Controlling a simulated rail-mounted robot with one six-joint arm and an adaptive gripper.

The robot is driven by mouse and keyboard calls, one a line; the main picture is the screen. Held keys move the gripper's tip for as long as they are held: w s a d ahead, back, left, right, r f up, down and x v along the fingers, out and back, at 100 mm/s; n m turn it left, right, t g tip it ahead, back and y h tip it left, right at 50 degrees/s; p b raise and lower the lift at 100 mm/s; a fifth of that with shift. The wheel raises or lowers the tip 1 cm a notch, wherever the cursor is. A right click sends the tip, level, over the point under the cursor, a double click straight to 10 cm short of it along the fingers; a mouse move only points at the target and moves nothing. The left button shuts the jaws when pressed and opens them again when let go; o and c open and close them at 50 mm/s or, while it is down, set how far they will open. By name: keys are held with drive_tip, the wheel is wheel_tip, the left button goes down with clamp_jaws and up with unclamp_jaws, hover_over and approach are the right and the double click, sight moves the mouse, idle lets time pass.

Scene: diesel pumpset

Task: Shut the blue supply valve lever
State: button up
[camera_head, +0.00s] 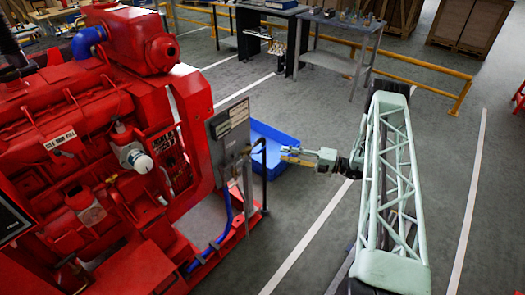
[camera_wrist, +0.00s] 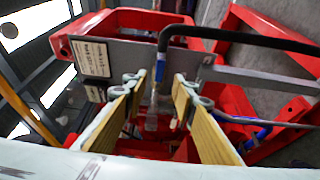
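My gripper (camera_head: 285,154) is at the middle of the head view, pointing left toward a grey upright panel on the red pumpset. In the wrist view my gripper (camera_wrist: 158,92) shows two yellow-padded fingers spread apart with nothing held between them. A small blue piece (camera_wrist: 160,71), possibly the valve lever, shows beyond and between the fingertips, just below the bent end of a black pipe (camera_wrist: 235,33). Whether it touches a finger, and its exact angle, I cannot tell. In the head view a blue hose (camera_head: 226,212) runs down below the panel; the lever is not clear there.
The red pumpset (camera_head: 60,120) fills the left. The grey panel (camera_head: 230,130) and the black pipe (camera_head: 264,175) stand close to my gripper. A blue bin (camera_head: 270,136) is on the floor behind. A yellow rail (camera_head: 425,67) and tables are farther back. Open floor lies right of the pumpset.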

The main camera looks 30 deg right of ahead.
sight(263, 150)
drive_tip(key=x, duration=1.2)
drive_tip(key=shift+a, duration=0.1)
drive_tip(key=shift+c, duration=0.2)
clamp_jaws()
